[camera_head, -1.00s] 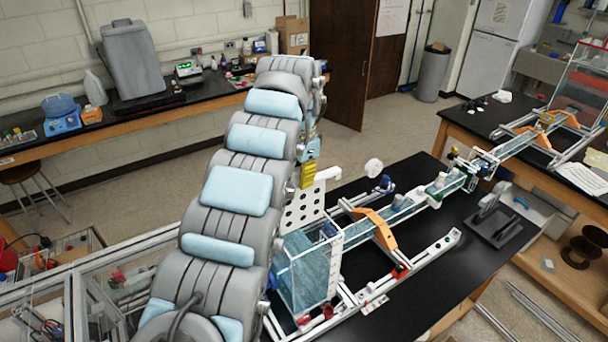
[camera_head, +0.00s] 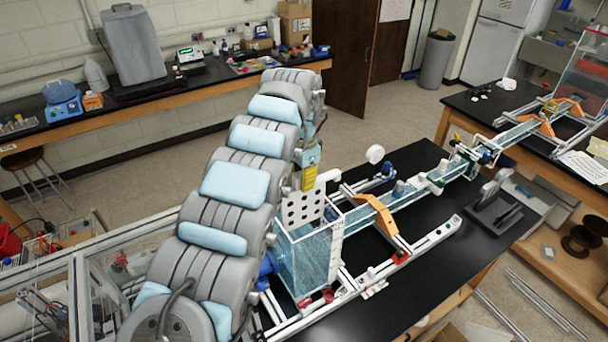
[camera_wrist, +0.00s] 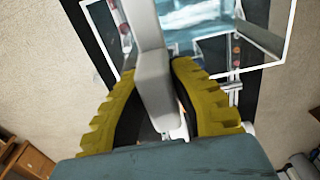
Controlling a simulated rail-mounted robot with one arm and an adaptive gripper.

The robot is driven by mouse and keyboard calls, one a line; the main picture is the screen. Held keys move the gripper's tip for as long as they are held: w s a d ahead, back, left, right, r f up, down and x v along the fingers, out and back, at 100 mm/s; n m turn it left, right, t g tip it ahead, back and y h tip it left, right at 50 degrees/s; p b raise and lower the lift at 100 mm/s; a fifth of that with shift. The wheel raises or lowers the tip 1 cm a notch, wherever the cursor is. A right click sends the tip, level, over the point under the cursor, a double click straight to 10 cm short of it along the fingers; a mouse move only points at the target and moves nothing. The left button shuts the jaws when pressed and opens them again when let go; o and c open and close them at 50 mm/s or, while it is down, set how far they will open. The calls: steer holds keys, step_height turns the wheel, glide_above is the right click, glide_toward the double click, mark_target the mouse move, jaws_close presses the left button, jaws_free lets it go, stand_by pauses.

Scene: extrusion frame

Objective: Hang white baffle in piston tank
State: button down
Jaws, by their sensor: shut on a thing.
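The white baffle (camera_head: 301,210) is an upright plate with dark round holes and an arm at its upper right. My gripper (camera_head: 309,178), with yellow fingers, is shut on its upper part. The piston tank (camera_head: 312,258) is a clear box of bluish water with a white ruled strip. The baffle's lower part overlaps the tank's rim in the head view; I cannot tell whether it touches the rim. In the wrist view, the pale baffle bar (camera_wrist: 155,75) stands between my yellow fingers (camera_wrist: 168,100), with the tank's water (camera_wrist: 195,18) beyond.
A narrow water channel (camera_head: 410,195) runs right from the tank, with an orange support (camera_head: 381,215) over it. A white round piece (camera_head: 375,154) stands behind the channel. A grey stand (camera_head: 495,208) is farther right.

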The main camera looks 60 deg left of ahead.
mark_target(302, 172)
steer(key=shift+f+b, duration=2.4)
steer(key=shift+f, duration=1.6)
steer(key=c, duration=1)
jaws_free()
step_height(302, 172, up, 10)
steer(key=shift+w+r, duration=0.1)
steer(key=shift+r, duration=0.9)
steer(key=shift+s, duration=0.2)
